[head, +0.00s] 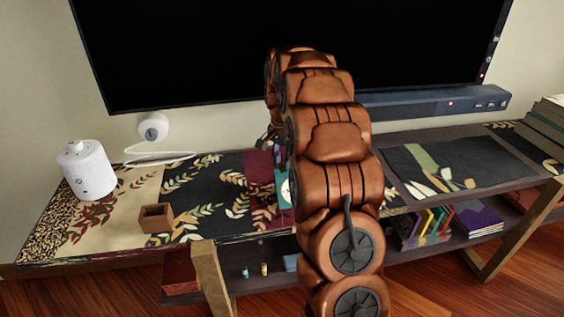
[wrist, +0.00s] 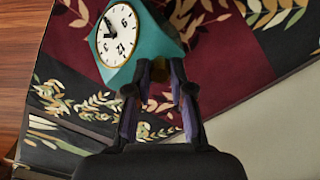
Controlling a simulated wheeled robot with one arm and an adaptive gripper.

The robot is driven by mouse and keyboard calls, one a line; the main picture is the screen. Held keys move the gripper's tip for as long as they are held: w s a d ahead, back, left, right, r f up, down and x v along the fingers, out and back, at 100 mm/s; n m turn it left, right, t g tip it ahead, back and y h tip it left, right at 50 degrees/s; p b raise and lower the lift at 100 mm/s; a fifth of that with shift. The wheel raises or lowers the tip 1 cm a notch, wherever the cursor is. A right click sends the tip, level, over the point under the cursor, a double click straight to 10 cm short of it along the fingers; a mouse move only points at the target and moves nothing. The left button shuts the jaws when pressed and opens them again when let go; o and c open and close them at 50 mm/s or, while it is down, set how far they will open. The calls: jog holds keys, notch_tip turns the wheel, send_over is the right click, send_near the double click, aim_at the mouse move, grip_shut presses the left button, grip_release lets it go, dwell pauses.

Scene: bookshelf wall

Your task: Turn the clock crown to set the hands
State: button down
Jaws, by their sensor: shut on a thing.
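The clock (wrist: 151,43) is a teal block with a round white dial, black numerals and dark hands, in the upper part of the wrist view. In the head view only a teal and white sliver of the clock (head: 284,190) shows left of my arm. My gripper (wrist: 160,68) reaches the clock's near corner in the wrist view, one finger on each side. It is shut on the crown there, which the fingertips hide. In the head view my arm hides most of the gripper.
The clock stands on a leaf-patterned shelf top (head: 130,215). A small brown box (head: 156,218) and a white canister (head: 87,169) stand to the left. A black screen (head: 200,50) and a soundbar (head: 435,102) are behind; books (head: 540,135) lie at right.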

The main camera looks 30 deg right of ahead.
dwell(0.3)
jog(key=c, duration=1)
grip_release()
jog(key=shift+r, duration=0.1)
notch_tip(320, 180, up, 12)
jog(key=shift+f, duration=0.1)
dwell(0.6)
